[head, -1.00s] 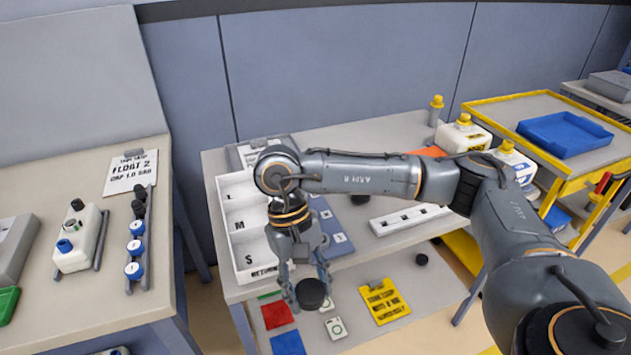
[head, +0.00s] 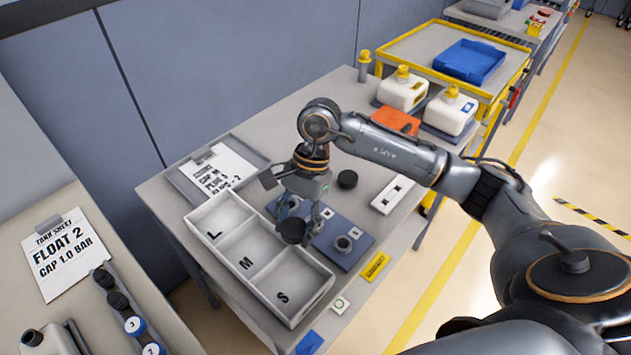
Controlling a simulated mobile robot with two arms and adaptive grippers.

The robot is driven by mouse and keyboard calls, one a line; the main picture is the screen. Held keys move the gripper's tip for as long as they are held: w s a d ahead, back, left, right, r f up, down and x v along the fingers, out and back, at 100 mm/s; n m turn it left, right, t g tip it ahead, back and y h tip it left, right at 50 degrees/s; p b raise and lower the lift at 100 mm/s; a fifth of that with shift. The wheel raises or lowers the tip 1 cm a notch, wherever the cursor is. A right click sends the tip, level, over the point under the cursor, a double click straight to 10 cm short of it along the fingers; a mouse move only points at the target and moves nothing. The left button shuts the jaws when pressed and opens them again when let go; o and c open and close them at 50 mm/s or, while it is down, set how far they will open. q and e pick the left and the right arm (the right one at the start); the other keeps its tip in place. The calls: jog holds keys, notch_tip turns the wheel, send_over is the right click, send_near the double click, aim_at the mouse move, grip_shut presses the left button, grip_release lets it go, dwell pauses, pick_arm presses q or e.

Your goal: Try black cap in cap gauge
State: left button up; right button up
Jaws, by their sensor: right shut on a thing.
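My right gripper (head: 300,222) is shut on a black cap (head: 291,231), which shows as a dark round disc between its fingertips. In the picture it overlaps the edge between the three-part white tray and a blue plate (head: 342,258). The plate bears ring-like fittings and small white number labels; one fitting (head: 343,243) shows clear, while others are partly hidden behind the gripper. This plate looks like the cap gauge, but I cannot read its name. The cap seems above the plate; its exact height is unclear. My left gripper is out of view.
The white tray (head: 213,253) has compartments marked L, M and S. Another black cap (head: 347,179) and a white strip with holes (head: 393,194) lie behind and right. A clipboard (head: 217,168), white jugs (head: 403,90) and an orange item (head: 396,122) stand farther back.

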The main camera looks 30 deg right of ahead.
pick_arm(q)
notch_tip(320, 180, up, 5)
jog(key=p, duration=0.4)
pick_arm(e)
jog(key=w+d+m+t, duration=0.45)
jog(key=d+m, duration=0.25)
jog(key=m, duration=0.6)
jog(key=shift+t, duration=0.25)
notch_tip(320, 180, down, 5)
jog(key=b, duration=0.5)
jog(key=shift+s+d+r+b, duration=0.1)
jog(key=shift+r+b, duration=0.1)
jog(key=shift+b, duration=0.1)
pick_arm(q)
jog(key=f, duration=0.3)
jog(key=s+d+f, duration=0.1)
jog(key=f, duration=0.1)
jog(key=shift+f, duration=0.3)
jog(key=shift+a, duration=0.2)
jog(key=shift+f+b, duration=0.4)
jog(key=shift+b, duration=0.05)
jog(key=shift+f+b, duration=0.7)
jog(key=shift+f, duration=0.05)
pick_arm(e)
jog(key=shift+f, duration=0.75)
jog(key=o, duration=1.1)
